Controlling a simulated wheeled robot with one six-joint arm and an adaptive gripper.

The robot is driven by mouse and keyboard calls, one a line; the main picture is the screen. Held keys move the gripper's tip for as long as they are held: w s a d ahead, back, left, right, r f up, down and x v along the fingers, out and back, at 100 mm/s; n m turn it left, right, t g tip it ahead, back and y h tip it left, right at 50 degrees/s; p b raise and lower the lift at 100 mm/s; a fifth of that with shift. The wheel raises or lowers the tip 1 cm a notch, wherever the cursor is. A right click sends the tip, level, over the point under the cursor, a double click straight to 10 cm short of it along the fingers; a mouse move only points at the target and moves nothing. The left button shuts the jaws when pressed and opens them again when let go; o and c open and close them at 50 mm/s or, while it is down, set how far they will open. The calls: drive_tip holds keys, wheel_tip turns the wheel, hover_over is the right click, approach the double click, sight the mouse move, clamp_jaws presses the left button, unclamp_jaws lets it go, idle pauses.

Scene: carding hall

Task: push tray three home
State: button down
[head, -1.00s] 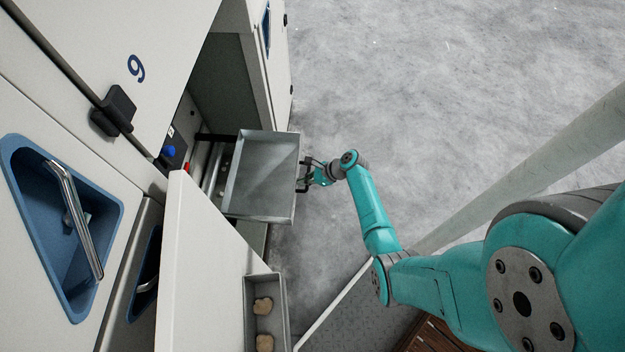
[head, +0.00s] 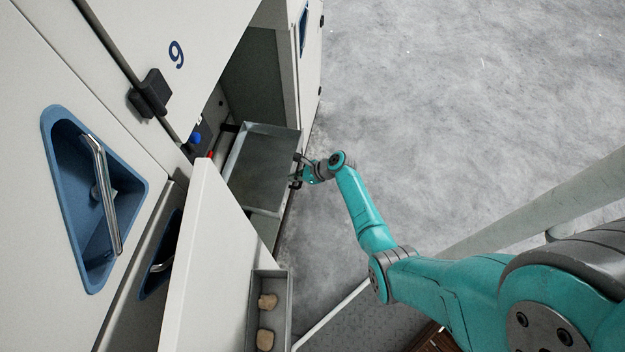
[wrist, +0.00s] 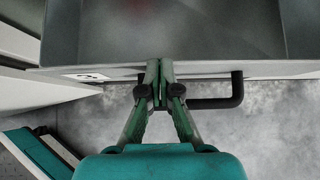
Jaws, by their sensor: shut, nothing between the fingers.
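A grey metal tray (head: 262,168) sits partly inside the open cabinet bay in the head view, its front end near the bay's mouth. It shows in the wrist view (wrist: 220,40) as a wide shallow pan with a small label on its front at the left. A black bar handle (wrist: 215,103) sticks out from that front. My gripper (wrist: 160,66) is shut and empty, its fingertips up against the tray front, left of most of the handle. In the head view my gripper (head: 297,175) is at the tray's outer end. I cannot read the tray's number.
Blue recessed handles and a black latch (head: 150,93) are on the closed panels. Blue and red knobs sit inside the bay. The floor (head: 440,110) right is clear.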

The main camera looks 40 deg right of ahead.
drive_tip(key=w+a, duration=0.2)
drive_tip(key=w, duration=0.1)
drive_tip(key=w+a, duration=0.5)
drive_tip(key=w, duration=0.1)
drive_tip(key=shift+w+a, duration=0.25)
drive_tip(key=shift+w, duration=0.05)
